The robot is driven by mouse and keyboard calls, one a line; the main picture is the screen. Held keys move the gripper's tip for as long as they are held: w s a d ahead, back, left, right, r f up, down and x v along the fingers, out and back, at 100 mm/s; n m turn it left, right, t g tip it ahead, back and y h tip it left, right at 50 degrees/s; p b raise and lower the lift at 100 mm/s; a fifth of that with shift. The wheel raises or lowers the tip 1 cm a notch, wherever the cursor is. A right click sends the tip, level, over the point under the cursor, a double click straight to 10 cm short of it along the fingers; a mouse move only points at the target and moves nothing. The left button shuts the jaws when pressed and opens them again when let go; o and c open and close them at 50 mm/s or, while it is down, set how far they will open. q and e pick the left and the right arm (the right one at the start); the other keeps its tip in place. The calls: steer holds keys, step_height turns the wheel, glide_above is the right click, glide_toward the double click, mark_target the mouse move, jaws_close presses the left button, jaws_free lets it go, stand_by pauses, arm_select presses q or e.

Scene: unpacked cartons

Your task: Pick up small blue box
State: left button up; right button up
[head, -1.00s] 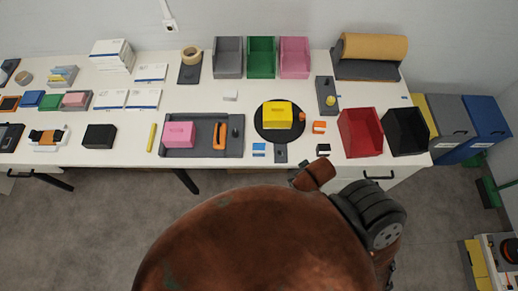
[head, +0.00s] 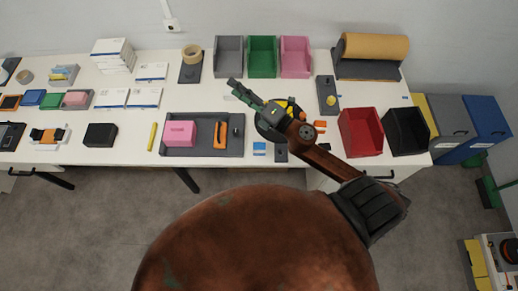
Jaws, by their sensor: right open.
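A small blue box (head: 34,97) lies on the white table at the far left, beside a green item. Another small blue piece (head: 259,148), with a white part, lies near the front edge below the round black plate; I cannot tell if it is a box. My right gripper (head: 233,88) is open and empty, reaching over the middle of the table in front of the grey bin. It is above and left of the blue piece and far from the blue box. My left gripper is not in view.
A grey tray (head: 206,121) holds a pink box (head: 180,133) and an orange tool. My right arm partly covers a yellow box (head: 293,107) on the round black plate. Grey, green and pink bins stand at the back; red (head: 360,132) and black bins at right.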

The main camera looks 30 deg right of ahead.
steer(key=s+a+f+n+g+y, duration=0.1)
steer(key=a+f+n+g+y, duration=0.2)
steer(key=a+n, duration=0.35)
steer(key=n+g+h, duration=0.7)
steer(key=n+g, duration=0.6)
steer(key=n, duration=0.2)
glide_above(260, 147)
steer(key=s+d, duration=0.1)
steer(key=d, duration=0.1)
step_height(260, 147, down, 23)
steer(key=p+x, duration=0.1)
steer(key=x, duration=0.5)
steer(key=shift+s+a, duration=0.1)
steer(key=shift+a+f, duration=0.15)
steer(key=shift+f, duration=0.5)
steer(key=shift+c, duration=0.3)
